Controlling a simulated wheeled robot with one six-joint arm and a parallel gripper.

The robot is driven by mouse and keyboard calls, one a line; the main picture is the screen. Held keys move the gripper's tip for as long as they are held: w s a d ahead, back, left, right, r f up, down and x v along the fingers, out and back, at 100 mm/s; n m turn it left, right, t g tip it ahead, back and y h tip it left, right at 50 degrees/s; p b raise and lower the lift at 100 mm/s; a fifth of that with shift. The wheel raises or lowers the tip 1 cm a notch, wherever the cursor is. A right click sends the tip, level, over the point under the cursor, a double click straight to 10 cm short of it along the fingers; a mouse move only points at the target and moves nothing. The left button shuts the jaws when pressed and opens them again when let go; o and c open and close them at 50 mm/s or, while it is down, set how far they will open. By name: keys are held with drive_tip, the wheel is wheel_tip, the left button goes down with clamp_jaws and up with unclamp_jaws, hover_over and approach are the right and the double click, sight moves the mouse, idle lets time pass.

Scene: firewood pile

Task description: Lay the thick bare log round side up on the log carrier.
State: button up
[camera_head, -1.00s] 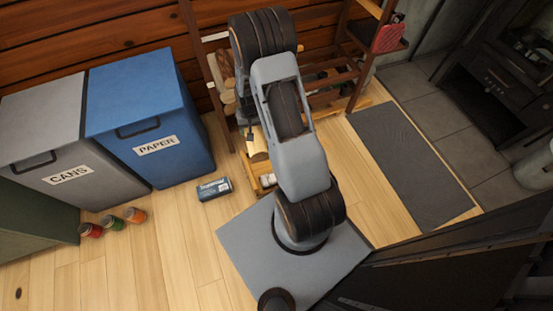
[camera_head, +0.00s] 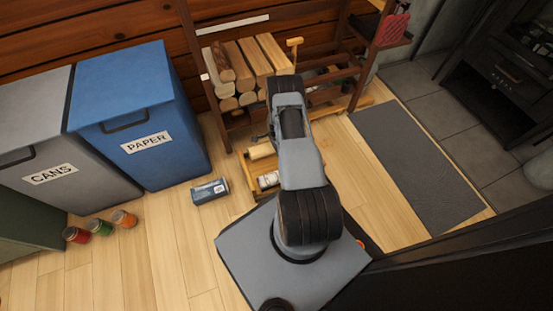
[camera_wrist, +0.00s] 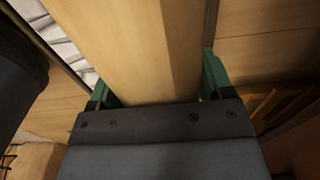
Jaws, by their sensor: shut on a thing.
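My gripper (camera_wrist: 160,88) is shut on a pale, bare piece of wood (camera_wrist: 140,45), with one green finger on each side of it in the wrist view. The wood runs away from the gripper and shows smooth faces with a lengthwise edge. In the head view my arm hides most of the gripper. A pale log (camera_head: 262,151) shows just left of the arm and appears to be the held one. Below it is a low wooden frame on the floor (camera_head: 247,168), which looks like the log carrier. My arm hides its right part; contact cannot be told.
A rack with stacked firewood (camera_head: 245,62) stands at the back wall. A whitish roll or can (camera_head: 268,180) lies by the low frame. A blue box (camera_head: 210,191) is on the floor, left. Blue (camera_head: 140,110) and grey bins stand further left. A dark mat (camera_head: 415,165) lies right.

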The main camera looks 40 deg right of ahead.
wheel_tip(320, 180, down, 9)
drive_tip(key=b, duration=0.4)
drive_tip(key=shift+r, duration=0.1)
drive_tip(key=o, duration=1)
